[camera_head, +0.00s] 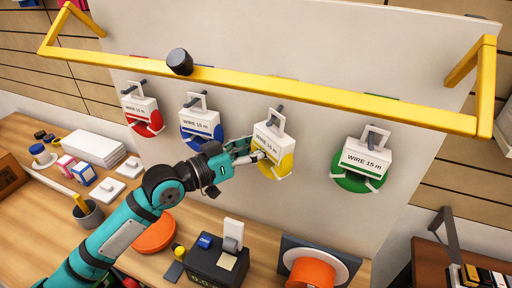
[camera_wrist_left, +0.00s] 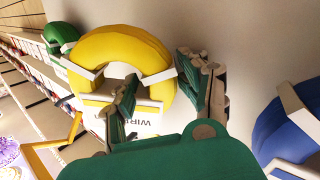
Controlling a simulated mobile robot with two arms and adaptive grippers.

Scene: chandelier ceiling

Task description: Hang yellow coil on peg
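The yellow coil (camera_head: 272,166), with a white "WIRE 15 m" card hanger (camera_head: 273,131), is at the pale upright panel, third from the left in a row of coils. A dark peg (camera_head: 280,110) shows at its hanger's loop; I cannot tell whether the loop bears on it. My left gripper (camera_head: 252,152) is at the coil's left side. In the left wrist view, its fingers (camera_wrist_left: 165,95) are spread, one in front of the yellow ring's (camera_wrist_left: 118,48) opening and one beyond its outer right edge. A gap shows beside the outer finger. My right gripper is not in view.
Red (camera_head: 147,124), blue (camera_head: 203,132) and green (camera_head: 361,180) coils hang on either side. A yellow bar frame (camera_head: 300,94) crosses in front of the panel above them. Below, the wooden bench (camera_head: 196,228) holds a dark device (camera_head: 217,264) and orange discs (camera_head: 154,234).

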